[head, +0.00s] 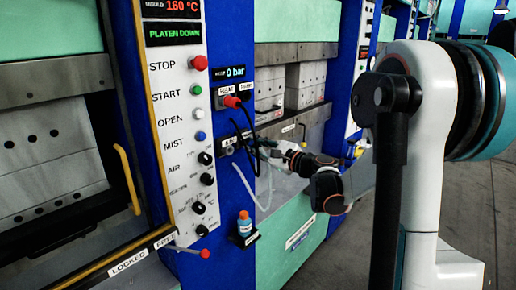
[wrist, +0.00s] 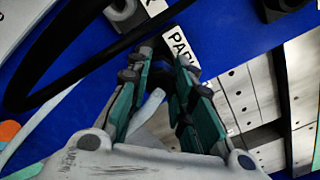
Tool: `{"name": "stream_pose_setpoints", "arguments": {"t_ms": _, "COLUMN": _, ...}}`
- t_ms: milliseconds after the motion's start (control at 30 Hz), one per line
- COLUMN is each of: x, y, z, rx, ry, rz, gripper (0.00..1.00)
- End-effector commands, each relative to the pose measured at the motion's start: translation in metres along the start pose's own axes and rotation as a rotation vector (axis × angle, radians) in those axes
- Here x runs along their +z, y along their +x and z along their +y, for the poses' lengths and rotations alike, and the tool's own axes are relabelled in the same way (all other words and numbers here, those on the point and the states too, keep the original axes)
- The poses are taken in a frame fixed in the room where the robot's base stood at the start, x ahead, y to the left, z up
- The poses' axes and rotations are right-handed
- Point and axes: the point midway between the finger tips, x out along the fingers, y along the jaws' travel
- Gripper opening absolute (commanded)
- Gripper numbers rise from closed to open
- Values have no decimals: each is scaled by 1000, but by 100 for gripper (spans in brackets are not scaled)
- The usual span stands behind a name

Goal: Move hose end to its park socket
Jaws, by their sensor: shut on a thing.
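My gripper (head: 264,148) is at the blue press column, beside the lower pair of labels. In the wrist view its two green-padded fingers (wrist: 160,60) are closed in on a pale hose end (wrist: 149,106), mostly hidden between them. In the head view the pale hose (head: 240,184) hangs in a loop below the gripper. A grey socket (head: 229,151) sits left of the gripper, and also shows in the wrist view (wrist: 124,10). I cannot tell whether the hose end touches any socket.
A black hose (head: 254,125) curves down from a red connector (head: 232,102) and crosses close to the fingers. A small blue bottle (head: 244,224) stands below on a dark ledge. Knobs and buttons line the white panel (head: 182,150) at left. Press blocks (head: 305,85) stand behind.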

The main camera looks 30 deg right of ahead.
Motion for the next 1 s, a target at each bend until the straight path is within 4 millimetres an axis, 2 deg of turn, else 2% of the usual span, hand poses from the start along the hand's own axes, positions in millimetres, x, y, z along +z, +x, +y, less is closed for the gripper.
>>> {"name": "stream_pose_setpoints", "arguments": {"t_ms": 33, "x": 0, "y": 2, "z": 0, "rx": 0, "ry": 0, "rz": 0, "gripper": 0}}
{"name": "stream_pose_setpoints", "arguments": {"t_ms": 67, "x": 0, "y": 1, "z": 0, "rx": 0, "ry": 0, "rz": 0, "gripper": 26}}
{"name": "stream_pose_setpoints", "arguments": {"t_ms": 133, "x": 0, "y": 1, "z": 0, "rx": 0, "ry": 0, "rz": 0, "gripper": 42}}
{"name": "stream_pose_setpoints", "arguments": {"t_ms": 167, "x": 0, "y": 1, "z": 0, "rx": 0, "ry": 0, "rz": 0, "gripper": 45}}
{"name": "stream_pose_setpoints", "arguments": {"t_ms": 567, "x": 0, "y": -4, "z": 0, "rx": 0, "ry": 0, "rz": 0, "gripper": 45}}
{"name": "stream_pose_setpoints", "arguments": {"t_ms": 767, "x": 0, "y": -33, "z": -1, "rx": -2, "ry": 0, "rz": 2, "gripper": 45}}
{"name": "stream_pose_setpoints", "arguments": {"t_ms": 1000, "x": -1, "y": -83, "z": -1, "rx": -3, "ry": 0, "rz": 3, "gripper": 45}}
